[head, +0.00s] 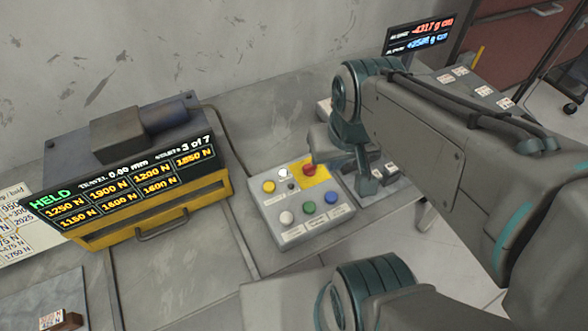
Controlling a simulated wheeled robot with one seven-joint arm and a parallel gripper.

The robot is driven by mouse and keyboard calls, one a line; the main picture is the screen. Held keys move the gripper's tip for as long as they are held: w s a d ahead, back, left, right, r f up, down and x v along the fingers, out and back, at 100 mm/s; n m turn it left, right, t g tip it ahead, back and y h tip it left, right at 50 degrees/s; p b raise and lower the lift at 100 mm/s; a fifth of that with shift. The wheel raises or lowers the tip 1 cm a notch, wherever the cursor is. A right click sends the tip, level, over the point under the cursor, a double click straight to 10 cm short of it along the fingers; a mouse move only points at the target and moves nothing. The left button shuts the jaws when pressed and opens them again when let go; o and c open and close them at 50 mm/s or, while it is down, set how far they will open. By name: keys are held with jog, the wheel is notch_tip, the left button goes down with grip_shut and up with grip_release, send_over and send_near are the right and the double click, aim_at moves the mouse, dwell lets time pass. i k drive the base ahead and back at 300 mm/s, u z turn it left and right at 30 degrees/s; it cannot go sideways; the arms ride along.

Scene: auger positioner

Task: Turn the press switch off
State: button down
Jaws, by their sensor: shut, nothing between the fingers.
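A grey control box (266,212) stands on the bench in the middle of the head view. My wrist partly hides the box's far right side.
A yellow-and-black press unit (228,189) at left shows "HELD" and several force values in N. A dark display (420,38) with red and blue readings stands at the back right. A second panel behind my gripper is partly hidden.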

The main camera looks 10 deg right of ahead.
aim_at(309, 170)
jog(key=u, duration=0.55)
jog(key=k, duration=1.25)
jog(key=z, duration=0.25)
jog(key=i, duration=0.75)
jog(key=z, duration=0.8)
jog(key=i, duration=0.6)
